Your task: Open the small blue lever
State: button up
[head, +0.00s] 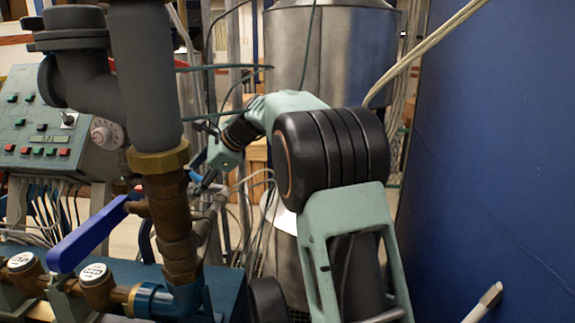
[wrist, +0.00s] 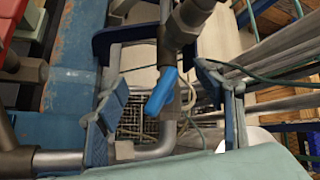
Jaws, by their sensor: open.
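The small blue lever (wrist: 160,92) shows in the wrist view as a bright blue handle on a dark pipe fitting, tilted slightly. My gripper (wrist: 168,88) is open, with one finger to the left of the lever and one to the right. The lever lies between the fingers in the picture; I see no contact, and the depth between them is hard to judge. In the head view my gripper (head: 203,182) is near the thin pipes behind the large brass and grey pipe, which partly hides it. The small lever is not clear there.
A larger dark blue lever (head: 88,235) sticks out left of the thick vertical pipe (head: 147,80). Brass meters (head: 97,283) stand at lower left, a control panel (head: 45,125) behind. A metal tank (head: 330,50) stands behind my arm; a blue wall (head: 490,150) bounds the right. Thin cables hang nearby.

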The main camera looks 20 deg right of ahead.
jog(key=shift+f+m+t+b, duration=0.25)
jog(key=shift+m+t+b, duration=0.6)
jog(key=shift+b, duration=1.6)
